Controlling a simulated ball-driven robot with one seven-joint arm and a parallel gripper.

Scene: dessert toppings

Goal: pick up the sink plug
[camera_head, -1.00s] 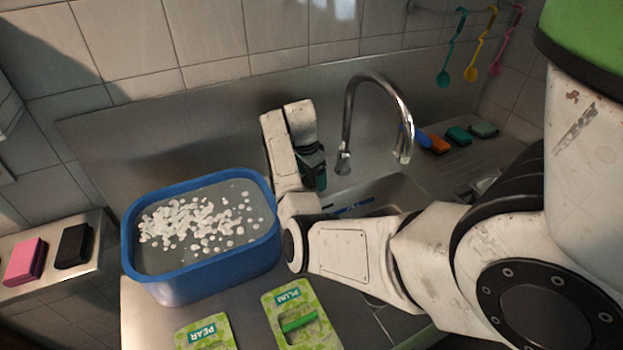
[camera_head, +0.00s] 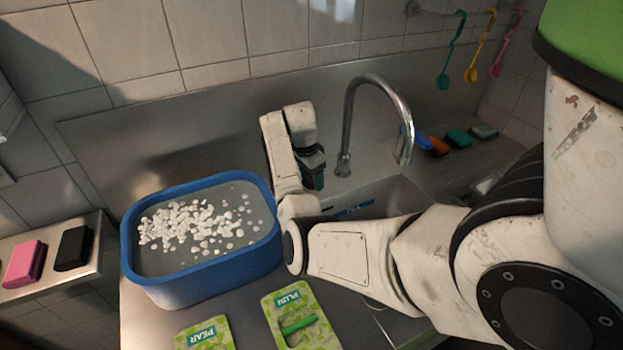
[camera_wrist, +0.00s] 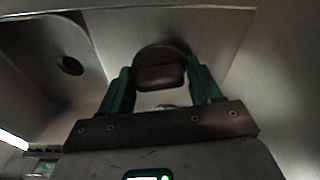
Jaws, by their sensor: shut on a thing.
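The sink plug (camera_wrist: 161,68) is a dark brown, rounded piece between the two teal fingers of my gripper (camera_wrist: 162,86) in the wrist view. My gripper is shut on it, with a finger on each side. In the head view my gripper (camera_head: 316,176) points down beside the sink basin (camera_head: 400,196), just left of the tap. The plug cannot be made out in the head view. I cannot tell whether it touches the surface below.
A blue tub (camera_head: 205,280) of water with white bits stands left of my arm. The curved tap (camera_head: 349,118) rises just right of my gripper. Green PEAR (camera_head: 206,333) and PLUM (camera_head: 290,301) cards lie in front. A dark round drain hole (camera_wrist: 71,65) shows left in the wrist view.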

